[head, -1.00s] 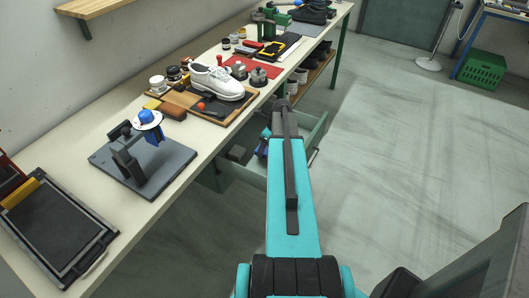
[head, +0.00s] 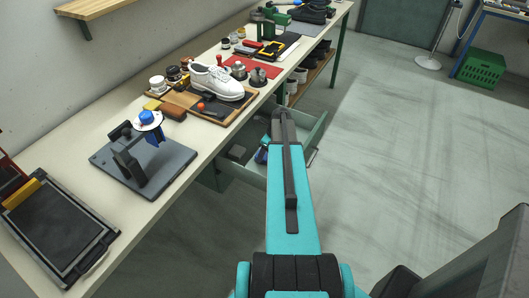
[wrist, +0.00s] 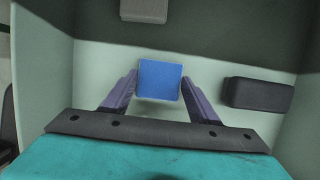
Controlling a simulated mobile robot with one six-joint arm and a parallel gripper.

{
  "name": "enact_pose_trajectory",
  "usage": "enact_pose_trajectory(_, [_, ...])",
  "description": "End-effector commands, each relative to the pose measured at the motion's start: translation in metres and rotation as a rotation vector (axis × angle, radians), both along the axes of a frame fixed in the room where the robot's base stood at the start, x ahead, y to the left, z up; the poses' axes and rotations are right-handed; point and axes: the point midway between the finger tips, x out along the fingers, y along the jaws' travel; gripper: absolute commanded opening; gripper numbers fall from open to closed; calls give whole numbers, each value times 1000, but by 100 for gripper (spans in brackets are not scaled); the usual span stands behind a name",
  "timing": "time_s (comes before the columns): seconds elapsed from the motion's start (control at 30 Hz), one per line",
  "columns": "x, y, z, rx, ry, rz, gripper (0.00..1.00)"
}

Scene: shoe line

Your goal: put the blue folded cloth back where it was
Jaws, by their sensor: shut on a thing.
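The blue folded cloth (wrist: 159,80) shows in the wrist view as a flat blue square between the two purple fingers. My gripper (wrist: 159,88) is shut on it. Cloth and gripper are over the pale floor of an open drawer (wrist: 205,58); I cannot tell whether the cloth touches the floor. In the head view the drawer (head: 318,134) stands pulled out from under the bench, and my arm reaches into it. The arm hides most of my gripper there, and the cloth cannot be made out clearly.
In the drawer, a dark block (wrist: 258,94) lies right of my gripper and a grey block (wrist: 144,10) lies beyond it. Drawer walls stand close on both sides. The bench top (head: 75,150) above holds a white shoe (head: 216,82) and a fixture (head: 142,160).

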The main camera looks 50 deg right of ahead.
Motion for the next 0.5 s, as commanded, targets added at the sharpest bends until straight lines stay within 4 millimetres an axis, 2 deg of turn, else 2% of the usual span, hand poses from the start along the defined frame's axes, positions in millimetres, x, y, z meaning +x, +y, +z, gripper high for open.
enact_pose_trajectory(0.17, [0, 0, -3, 0, 0, 0, 38])
enact_pose_trajectory(0.2, [0, 0, -2, 0, 0, 1, 62])
enact_pose_trajectory(0.27, [0, 0, -2, 0, 0, 1, 72])
enact_pose_trajectory(0.5, [0, 1, -2, 0, 0, 1, 74])
